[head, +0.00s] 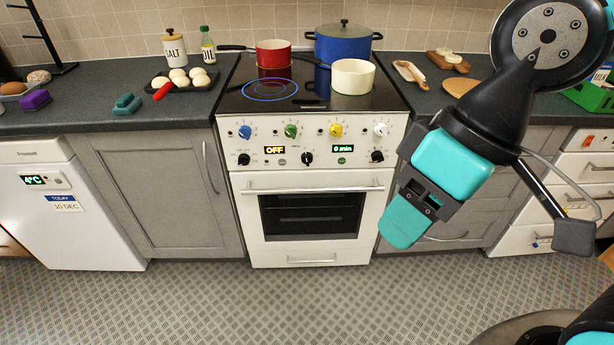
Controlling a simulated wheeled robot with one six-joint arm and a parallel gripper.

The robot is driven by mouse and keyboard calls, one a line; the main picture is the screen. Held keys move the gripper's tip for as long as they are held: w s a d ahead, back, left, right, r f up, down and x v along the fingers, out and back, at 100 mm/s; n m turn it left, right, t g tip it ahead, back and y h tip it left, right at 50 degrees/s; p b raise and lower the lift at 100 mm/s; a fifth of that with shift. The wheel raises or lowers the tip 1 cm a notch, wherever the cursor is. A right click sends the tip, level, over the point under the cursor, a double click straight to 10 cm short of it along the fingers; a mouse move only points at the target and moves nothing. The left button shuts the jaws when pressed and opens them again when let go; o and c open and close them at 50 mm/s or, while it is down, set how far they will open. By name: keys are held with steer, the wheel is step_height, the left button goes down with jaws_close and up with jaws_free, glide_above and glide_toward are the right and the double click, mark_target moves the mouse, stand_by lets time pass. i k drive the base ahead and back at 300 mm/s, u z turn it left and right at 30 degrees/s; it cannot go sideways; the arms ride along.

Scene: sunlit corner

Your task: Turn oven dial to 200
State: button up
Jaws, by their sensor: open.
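The white oven (312,259) stands at the middle of the counter with its door shut. Its panel has three black dials in the lower row: left (243,159), middle (307,159) and right (377,156). Their markings are too small to read, so I cannot tell which sets the temperature. A display (274,149) between the left and middle dials reads OFF. Another display (343,148) reads 0 min. My gripper (407,220) hangs open and empty in front of the cabinet right of the oven, apart from the panel. Its fingertips are hard to separate.
Coloured knobs, blue (245,132), green (291,131), yellow (336,130) and white (381,129), sit above the dials. A red pot (273,54), a blue pot (343,43) and a white pan (353,77) stand on the hob. The floor before the oven is clear.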

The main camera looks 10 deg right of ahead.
mark_target(244, 159)
steer(key=z, duration=0.5)
steer(key=k, duration=1.1)
steer(key=u, duration=0.6)
steer(key=i, duration=1.35)
steer(key=z, duration=0.3)
